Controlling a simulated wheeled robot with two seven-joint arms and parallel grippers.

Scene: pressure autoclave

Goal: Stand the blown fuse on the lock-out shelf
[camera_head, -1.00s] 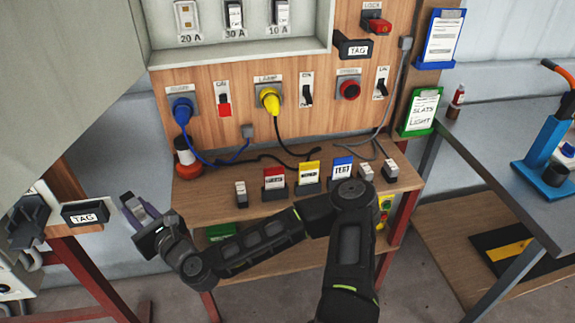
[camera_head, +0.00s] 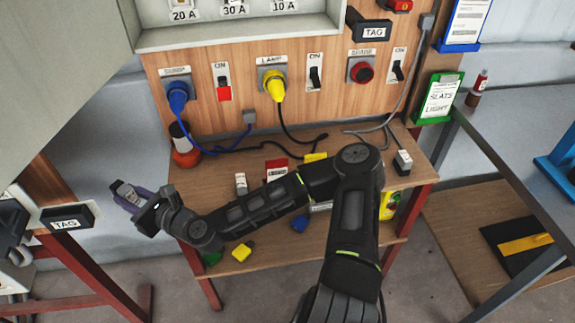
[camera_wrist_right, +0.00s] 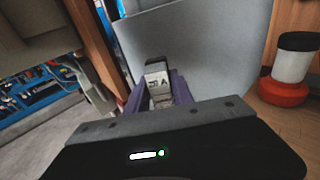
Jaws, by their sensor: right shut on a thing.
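My right gripper (camera_head: 128,193), with purple fingers, is shut on a small grey-and-white fuse (camera_head: 126,188), held left of the wooden bench under the panel. In the right wrist view the fuse (camera_wrist_right: 158,78) stands up between the fingers, its dark label too small to read. A similar pale fuse (camera_head: 240,184) stands on the bench top (camera_head: 205,200), and another (camera_head: 403,162) stands toward its right end. I cannot tell which surface is the lock-out shelf. My left gripper is not in view.
My right arm hides part of the bench and its red (camera_head: 276,170) and yellow (camera_head: 316,157) card holders. Cables run along the bench's back.

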